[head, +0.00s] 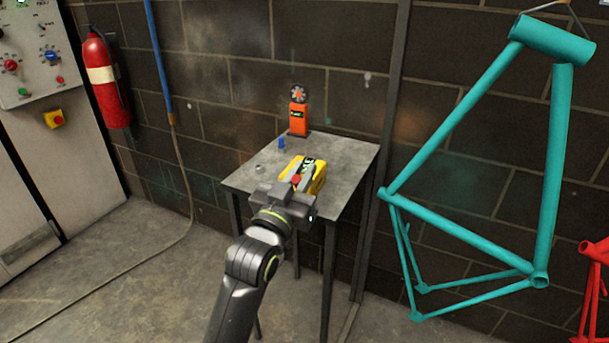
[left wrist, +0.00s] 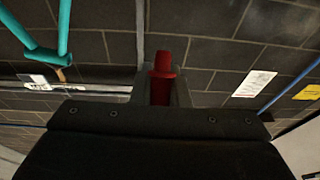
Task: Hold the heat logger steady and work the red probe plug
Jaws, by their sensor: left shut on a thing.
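The yellow heat logger (head: 318,181) lies on the small grey table, partly hidden behind my left gripper. My left gripper (head: 294,185) is at the near side of the logger in the head view. It is shut on the red probe plug (left wrist: 162,75), which sticks out between the fingers in the left wrist view. A bit of the red plug (head: 296,179) also shows in the head view. In the left wrist view the plug's far end shows against the wall, with no logger seen there. My right gripper is not in view.
The table (head: 345,160) also carries an orange device (head: 299,120) at the back, a blue cylinder (head: 281,143) and a small grey piece (head: 260,168). A teal bike frame (head: 480,70) hangs at the right. A fire extinguisher (head: 104,85) and control cabinet (head: 30,60) stand left.

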